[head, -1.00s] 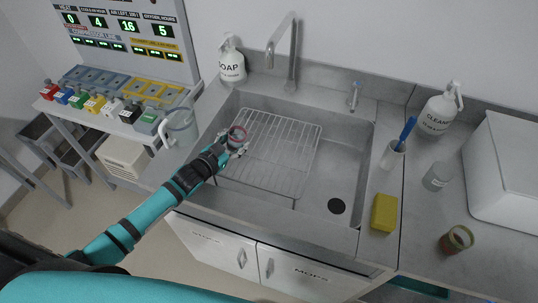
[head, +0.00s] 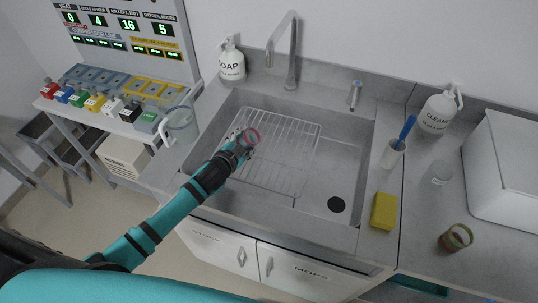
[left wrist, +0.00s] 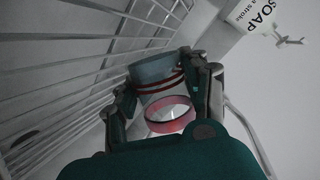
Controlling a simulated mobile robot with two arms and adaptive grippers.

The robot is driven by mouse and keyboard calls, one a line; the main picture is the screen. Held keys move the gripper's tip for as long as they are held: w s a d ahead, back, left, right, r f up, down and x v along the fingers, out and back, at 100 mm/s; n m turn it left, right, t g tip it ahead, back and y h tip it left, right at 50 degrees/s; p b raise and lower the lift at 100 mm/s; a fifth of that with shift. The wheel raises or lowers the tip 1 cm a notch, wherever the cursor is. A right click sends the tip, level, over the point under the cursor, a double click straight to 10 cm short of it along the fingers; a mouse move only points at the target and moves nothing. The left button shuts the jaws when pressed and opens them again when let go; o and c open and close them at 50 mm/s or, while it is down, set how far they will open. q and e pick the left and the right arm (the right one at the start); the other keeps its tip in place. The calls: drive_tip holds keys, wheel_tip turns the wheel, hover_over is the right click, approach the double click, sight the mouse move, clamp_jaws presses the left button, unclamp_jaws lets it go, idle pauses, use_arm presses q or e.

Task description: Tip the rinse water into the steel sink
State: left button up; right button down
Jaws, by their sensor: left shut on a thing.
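My left gripper (head: 242,145) is over the left part of the steel sink (head: 345,165), above the wire rack. It is shut on a small clear cup with a red rim (head: 252,136). In the left wrist view the cup (left wrist: 158,78) sits between the two fingers (left wrist: 165,95), its red ring towards the camera and a blue-grey end away. The cup looks tilted, but I cannot tell how far. I cannot make out water in it. My right gripper is not in view.
A wire rack (head: 285,150) covers the sink's left side; the drain (head: 336,204) is at right. The tap (head: 291,60) rises behind. A clear jug (head: 182,127) stands left, the soap bottle (head: 232,62) back left, a yellow sponge (head: 384,211) right.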

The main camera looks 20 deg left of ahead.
use_arm(q)
drive_tip(key=shift+d+f+m+y+b, duration=0.15)
drive_tip(key=shift+f+m+y+b, duration=0.15)
drive_tip(key=shift+m+y+b, duration=0.1)
idle(0.5)
drive_tip(key=shift+r+m+y+p, duration=0.5)
drive_tip(key=shift+r+m+y, duration=0.35)
drive_tip(key=shift+m, duration=0.35)
idle(1.1)
drive_tip(key=shift+f+m+g+y+b, duration=0.3)
drive_tip(key=shift+f+m+y+b, duration=0.2)
drive_tip(key=shift+f+y, duration=0.05)
idle(1.1)
drive_tip(key=shift+w+d+r+m+y, duration=0.15)
drive_tip(key=shift+d+r+m+y, duration=0.2)
drive_tip(key=shift+d+m, duration=0.35)
idle(0.9)
drive_tip(key=shift+d+f+m+y, duration=0.2)
drive_tip(key=shift+f+m+y, duration=0.15)
drive_tip(key=shift+m+y, duration=0.1)
idle(1.0)
